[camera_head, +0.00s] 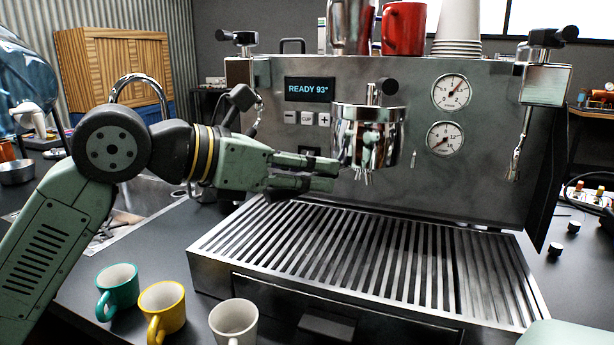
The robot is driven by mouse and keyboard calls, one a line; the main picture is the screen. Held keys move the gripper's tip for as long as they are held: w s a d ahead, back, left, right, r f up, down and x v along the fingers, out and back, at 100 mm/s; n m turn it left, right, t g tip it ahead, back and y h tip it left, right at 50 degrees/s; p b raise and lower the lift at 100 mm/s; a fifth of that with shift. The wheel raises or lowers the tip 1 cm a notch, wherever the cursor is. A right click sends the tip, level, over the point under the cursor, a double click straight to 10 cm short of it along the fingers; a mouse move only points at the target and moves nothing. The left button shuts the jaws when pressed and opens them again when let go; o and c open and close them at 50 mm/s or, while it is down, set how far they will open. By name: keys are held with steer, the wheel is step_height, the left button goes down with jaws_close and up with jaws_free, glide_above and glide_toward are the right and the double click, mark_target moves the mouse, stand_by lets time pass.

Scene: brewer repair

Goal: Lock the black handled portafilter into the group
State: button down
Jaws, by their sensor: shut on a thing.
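The chrome group (367,128) sits on the front of the steel espresso machine, right of the display. My gripper (334,173) reaches in from the left, level with the group's lower part, its fingers closed. The black handled portafilter is mostly hidden; I take its handle to be between my fingers, which cover it. Small metal prongs (363,176) show just under the group, beside my fingertips; I cannot tell whether they are the portafilter's spouts. How the portafilter sits in the group cannot be told from this view.
A slatted drip tray (365,250) lies below. Teal (118,290), yellow (163,308) and white (234,322) cups stand at front left. A steam wand (520,145) hangs at right. A red mug (403,30) and stacked white cups (459,25) are on top.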

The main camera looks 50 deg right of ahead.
steer(key=shift+s+a+r+n+t+h+b, duration=0.15)
steer(key=shift+s+n+t+h+b, duration=0.15)
steer(key=shift+s+n+t+b, duration=0.9)
steer(key=shift+w+b, duration=0.2)
steer(key=shift+b, duration=0.25)
steer(key=shift+s+n+t+b, duration=0.5)
steer(key=shift+t+b, duration=0.4)
steer(key=shift+t, duration=0.1)
steer(key=shift+s+n+t+b, duration=0.6)
steer(key=shift+n+t+b, duration=0.1)
steer(key=shift+b, duration=0.55)
steer(key=shift+s+t+b, duration=0.1)
steer(key=shift+t+b, duration=0.2)
